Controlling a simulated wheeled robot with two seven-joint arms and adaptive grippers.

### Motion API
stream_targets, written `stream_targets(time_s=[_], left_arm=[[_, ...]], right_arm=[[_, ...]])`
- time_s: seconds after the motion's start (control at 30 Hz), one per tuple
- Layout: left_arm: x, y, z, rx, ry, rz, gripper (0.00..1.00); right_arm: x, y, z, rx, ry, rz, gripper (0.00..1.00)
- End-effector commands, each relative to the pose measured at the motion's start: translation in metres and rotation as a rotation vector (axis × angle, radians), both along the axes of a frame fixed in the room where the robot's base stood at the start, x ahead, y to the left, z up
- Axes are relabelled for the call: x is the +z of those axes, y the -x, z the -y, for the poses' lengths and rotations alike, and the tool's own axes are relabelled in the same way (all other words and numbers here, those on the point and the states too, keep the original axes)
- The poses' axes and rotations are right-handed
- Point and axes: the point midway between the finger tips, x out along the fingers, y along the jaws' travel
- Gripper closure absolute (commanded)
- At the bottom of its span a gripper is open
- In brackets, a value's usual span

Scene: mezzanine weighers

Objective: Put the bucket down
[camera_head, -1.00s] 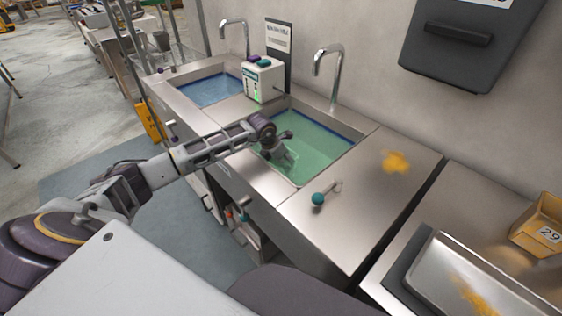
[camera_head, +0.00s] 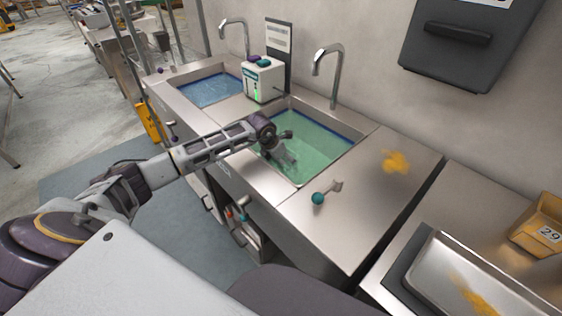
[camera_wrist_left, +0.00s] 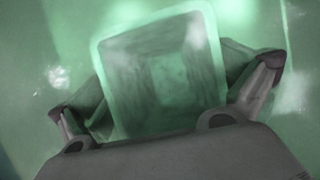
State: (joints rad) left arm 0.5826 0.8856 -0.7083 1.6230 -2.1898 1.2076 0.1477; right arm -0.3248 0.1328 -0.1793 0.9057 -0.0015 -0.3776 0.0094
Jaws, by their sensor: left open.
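The bucket (camera_wrist_left: 160,75) is a square, open-topped container that looks green-tinted in the left wrist view. It is in the green water of the near sink basin (camera_head: 318,150). My left gripper (camera_head: 281,149) reaches down into that basin. In the left wrist view, its fingers (camera_wrist_left: 165,88) stand apart on both sides of the bucket, open around it. In the head view the bucket is hard to make out under the gripper and the water. Whether it rests on the basin floor cannot be told. My right gripper is not in view.
A second basin with blue water (camera_head: 212,88) lies farther left. A white dispenser box (camera_head: 263,80) stands between the basins. A curved tap (camera_head: 337,75) rises behind the near basin. A teal-knobbed lever (camera_head: 318,198) is on the front counter. An orange bin (camera_head: 541,222) and a metal tray (camera_head: 490,270) are at right.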

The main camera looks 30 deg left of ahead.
Motion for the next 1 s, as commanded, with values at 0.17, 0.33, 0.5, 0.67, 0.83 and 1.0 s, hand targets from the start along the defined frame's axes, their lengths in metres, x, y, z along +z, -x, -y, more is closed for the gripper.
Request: stream_targets(time_s=[0.17, 0.33, 0.5, 0.67, 0.83, 1.0], left_arm=[[0.013, 0.004, -0.002, 0.000, 0.001, 0.002, 0.00], [0.032, 0.012, -0.005, 0.000, -0.001, 0.003, 0.00], [0.055, 0.021, -0.008, 0.000, -0.002, 0.002, 0.00], [0.077, 0.030, -0.011, 0.000, -0.002, 0.002, 0.00], [0.097, 0.037, -0.012, -0.001, -0.001, 0.002, 0.00], [0.108, 0.042, -0.014, 0.000, -0.001, 0.001, 0.00]], right_arm=[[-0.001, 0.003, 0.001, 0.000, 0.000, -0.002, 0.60], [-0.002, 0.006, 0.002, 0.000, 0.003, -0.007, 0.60], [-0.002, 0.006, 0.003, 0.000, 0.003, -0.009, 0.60], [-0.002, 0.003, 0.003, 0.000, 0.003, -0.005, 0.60], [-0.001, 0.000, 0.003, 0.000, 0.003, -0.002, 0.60], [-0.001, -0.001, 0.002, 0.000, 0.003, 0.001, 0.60]])
